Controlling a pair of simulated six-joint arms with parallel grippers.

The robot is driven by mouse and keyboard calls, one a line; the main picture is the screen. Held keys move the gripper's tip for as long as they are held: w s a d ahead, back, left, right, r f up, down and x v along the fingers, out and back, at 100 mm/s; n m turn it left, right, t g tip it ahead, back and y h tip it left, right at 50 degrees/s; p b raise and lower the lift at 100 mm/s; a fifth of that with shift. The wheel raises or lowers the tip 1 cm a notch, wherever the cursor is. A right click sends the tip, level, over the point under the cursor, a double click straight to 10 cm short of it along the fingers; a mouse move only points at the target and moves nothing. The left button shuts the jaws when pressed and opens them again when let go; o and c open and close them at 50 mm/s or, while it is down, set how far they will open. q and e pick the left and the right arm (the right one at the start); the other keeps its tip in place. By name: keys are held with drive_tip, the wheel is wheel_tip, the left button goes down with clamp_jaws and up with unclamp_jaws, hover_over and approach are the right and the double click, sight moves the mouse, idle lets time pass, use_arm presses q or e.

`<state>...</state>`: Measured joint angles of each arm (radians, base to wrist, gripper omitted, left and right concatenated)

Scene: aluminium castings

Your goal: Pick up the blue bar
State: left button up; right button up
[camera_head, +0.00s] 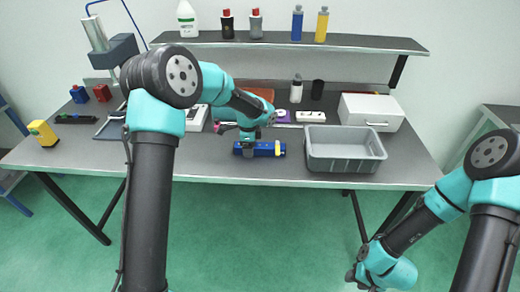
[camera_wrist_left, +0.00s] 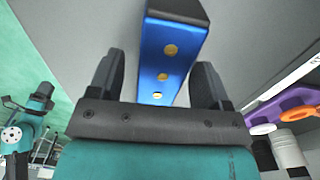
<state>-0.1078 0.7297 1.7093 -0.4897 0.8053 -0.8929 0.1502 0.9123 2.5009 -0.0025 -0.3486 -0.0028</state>
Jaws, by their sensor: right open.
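The blue bar (camera_head: 268,149) lies on the grey workbench near its front edge, left of the grey bin. It has a yellow part toward its right end. My left gripper (camera_head: 249,150) is over the bar from above and hides part of it. In the left wrist view the bar (camera_wrist_left: 168,62), with round brass-coloured spots along it, runs between the two dark fingers of the left gripper (camera_wrist_left: 158,82). The fingers are apart, with small gaps beside the bar. My right gripper (camera_head: 364,279) hangs low at the lower right, off the bench, open and far from the bar.
A grey bin (camera_head: 345,168) stands to the right of the bar, with a white box (camera_head: 371,112) behind it. A shelf (camera_head: 290,40) with bottles runs above. A yellow block (camera_head: 42,133) sits far left.

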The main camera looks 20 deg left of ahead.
use_arm(q)
drive_tip(key=c, duration=1)
drive_tip(key=shift+c, duration=0.2)
drive_tip(key=shift+r, duration=0.1)
drive_tip(key=shift+r, duration=1.85)
drive_tip(key=s+d, duration=0.2)
drive_tip(key=s, duration=0.5)
drive_tip(key=s+d+r, duration=0.1)
drive_tip(key=s+d, duration=0.2)
drive_tip(key=s, duration=0.5)
drive_tip(key=shift+d, duration=0.15)
drive_tip(key=shift+r, duration=0.1)
